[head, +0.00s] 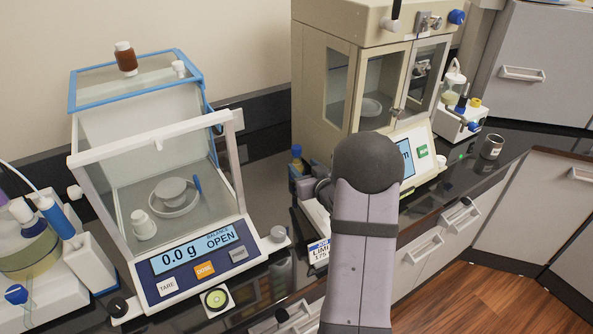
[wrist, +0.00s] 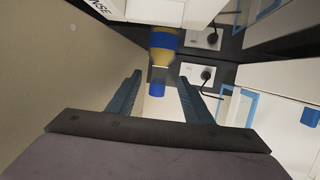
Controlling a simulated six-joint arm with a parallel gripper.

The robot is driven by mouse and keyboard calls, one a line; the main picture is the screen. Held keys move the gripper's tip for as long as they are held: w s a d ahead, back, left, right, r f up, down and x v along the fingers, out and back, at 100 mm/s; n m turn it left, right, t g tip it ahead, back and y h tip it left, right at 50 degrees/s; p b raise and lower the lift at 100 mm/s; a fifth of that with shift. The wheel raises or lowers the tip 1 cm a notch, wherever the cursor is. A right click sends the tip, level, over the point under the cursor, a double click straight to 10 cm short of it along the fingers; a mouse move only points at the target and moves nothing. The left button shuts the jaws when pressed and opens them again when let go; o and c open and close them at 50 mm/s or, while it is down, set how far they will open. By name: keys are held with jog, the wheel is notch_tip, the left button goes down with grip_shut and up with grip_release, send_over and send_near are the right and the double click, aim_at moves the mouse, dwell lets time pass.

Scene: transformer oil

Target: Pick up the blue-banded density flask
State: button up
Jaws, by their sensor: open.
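The blue-banded density flask (wrist: 164,41) shows at the top middle of the wrist view, with an amber body, a blue band, a pale neck and a blue cap. My gripper (wrist: 159,76) is open, its two dark blue fingers to the left and right of the neck and cap, with gaps on both sides. In the head view a small blue-topped amber flask (head: 297,157) stands left of the cream cabinet's front. My gripper (head: 299,184) is just below it there, mostly hidden by my arm. The flask's lower part is hidden in the head view.
A balance (head: 205,268) reading 0.0 g and OPEN stands at left. The cream cabinet (head: 313,85) with glass windows rises close behind my arm. A white device with bottles (head: 455,118) and a grey cup (head: 492,147) stand at right. Wall sockets (wrist: 203,40) show behind the flask.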

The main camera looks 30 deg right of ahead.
aim_at(298, 161)
jog(key=shift+p+x, duration=1.6)
jog(key=shift+x, duration=2.05)
jog(key=shift+d, duration=0.1)
grip_shut()
